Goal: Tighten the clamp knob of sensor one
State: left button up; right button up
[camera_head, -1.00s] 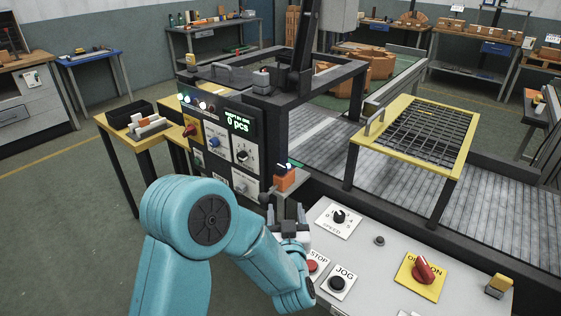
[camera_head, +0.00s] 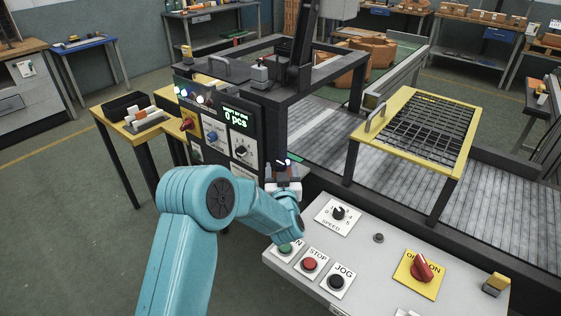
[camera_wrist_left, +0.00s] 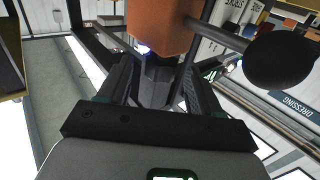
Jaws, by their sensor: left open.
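My left gripper (camera_head: 283,174) is in front of the dark machine frame, just right of the control cabinet, and mostly covers sensor one in the head view. In the left wrist view my left gripper (camera_wrist_left: 155,78) is open, its two dark fingers spread. The orange sensor body (camera_wrist_left: 165,25) is close ahead of the fingertips, with a small bluish light on it. A round black knob (camera_wrist_left: 282,60) on a rod is right of the fingers, not between them. A dark part shows between the fingers; I cannot tell whether anything touches it. My right gripper is not in view.
The control cabinet (camera_head: 218,130) with dials and a display stands left of the gripper. A sloping button panel (camera_head: 378,265) is below right. A yellow-framed grid table (camera_head: 420,130) stands over the grey conveyor (camera_head: 490,215). Open floor is at the left.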

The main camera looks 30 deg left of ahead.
pick_arm(q)
jog(key=shift+x, duration=1.3)
